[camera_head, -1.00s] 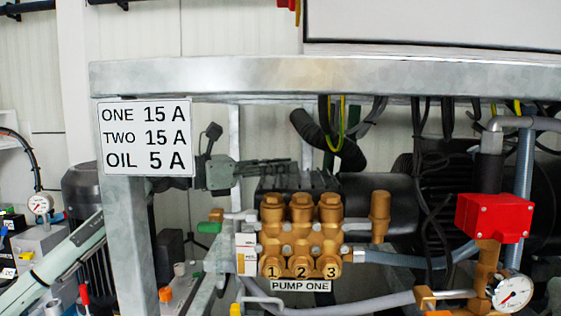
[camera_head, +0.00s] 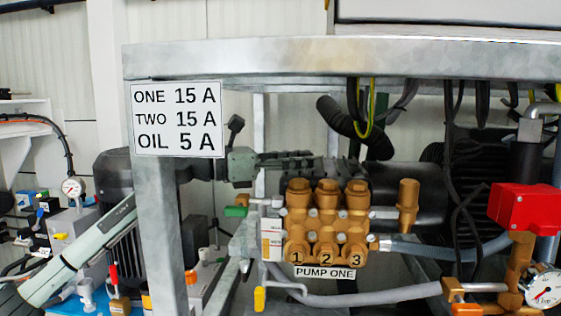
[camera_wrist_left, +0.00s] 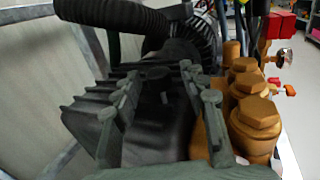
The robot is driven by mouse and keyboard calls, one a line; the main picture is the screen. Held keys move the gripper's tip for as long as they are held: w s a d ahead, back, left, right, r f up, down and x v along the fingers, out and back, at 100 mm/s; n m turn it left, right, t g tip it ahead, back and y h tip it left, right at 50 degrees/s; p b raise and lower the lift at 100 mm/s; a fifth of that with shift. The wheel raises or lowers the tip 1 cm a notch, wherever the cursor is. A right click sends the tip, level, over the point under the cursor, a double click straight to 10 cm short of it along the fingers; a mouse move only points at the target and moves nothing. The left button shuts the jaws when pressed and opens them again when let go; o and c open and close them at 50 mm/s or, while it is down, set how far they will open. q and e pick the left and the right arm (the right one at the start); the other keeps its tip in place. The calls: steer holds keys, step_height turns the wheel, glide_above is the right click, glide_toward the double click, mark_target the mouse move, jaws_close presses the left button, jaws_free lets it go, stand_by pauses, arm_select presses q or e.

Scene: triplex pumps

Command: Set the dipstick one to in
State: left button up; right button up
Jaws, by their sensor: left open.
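Pump one has a brass head (camera_head: 327,225) with three numbered caps, above the label PUMP ONE (camera_head: 324,272). My left gripper (camera_head: 314,158) reaches in from the left behind the frame post, over the black pump body behind the brass head. In the left wrist view its two grey-green fingers (camera_wrist_left: 158,70) are spread and open above the black finned body (camera_wrist_left: 150,125). A dark round shape (camera_wrist_left: 158,73) lies between the fingertips; I cannot tell whether it is dipstick one. No dipstick is clearly visible in the head view. My right gripper is not in view.
A galvanised frame post (camera_head: 160,230) and top beam (camera_head: 330,62) stand in front of my left arm. A black hose (camera_head: 343,125) hangs close beyond the gripper. The brass head stands close beside the right finger. A red box (camera_head: 525,207) and gauge (camera_head: 545,290) are at the right.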

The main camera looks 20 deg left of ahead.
arm_select(q)
steer(key=v, duration=1.1)
steer(key=shift+s, duration=0.1)
